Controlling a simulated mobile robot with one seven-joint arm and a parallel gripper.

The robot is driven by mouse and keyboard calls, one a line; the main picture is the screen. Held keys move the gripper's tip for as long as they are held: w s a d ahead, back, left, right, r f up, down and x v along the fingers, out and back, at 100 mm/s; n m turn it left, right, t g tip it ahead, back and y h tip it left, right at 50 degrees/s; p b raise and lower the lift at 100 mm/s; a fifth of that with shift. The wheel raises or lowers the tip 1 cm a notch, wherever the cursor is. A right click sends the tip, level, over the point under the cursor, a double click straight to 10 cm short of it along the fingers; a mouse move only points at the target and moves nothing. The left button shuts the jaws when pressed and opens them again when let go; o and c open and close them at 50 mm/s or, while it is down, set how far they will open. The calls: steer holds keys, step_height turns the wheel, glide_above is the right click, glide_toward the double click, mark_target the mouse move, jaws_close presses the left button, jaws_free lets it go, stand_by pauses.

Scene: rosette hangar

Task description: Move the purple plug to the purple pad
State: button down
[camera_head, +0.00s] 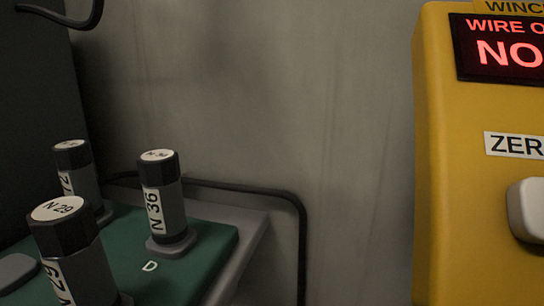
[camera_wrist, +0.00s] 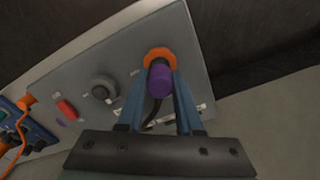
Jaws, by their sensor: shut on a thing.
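In the wrist view the purple plug (camera_wrist: 159,82) is between the two blue fingers of my gripper (camera_wrist: 161,76), which is shut on it. A dark cable runs below the plug between the fingers. A small purple patch (camera_wrist: 60,122) shows at the panel's left edge; I cannot tell whether it is the purple pad. The head view shows neither plug nor gripper.
The panel has a black knob (camera_wrist: 103,88) and a red switch (camera_wrist: 66,110). Orange cables (camera_wrist: 22,118) hang at the far left. In the head view, black-capped posts (camera_head: 163,204) stand on a green board (camera_head: 207,250), and a yellow winch box (camera_head: 460,170) is at right.

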steer(key=shift+r+p, duration=2.2)
steer(key=shift+r, duration=0.05)
steer(key=shift+f, duration=0.1)
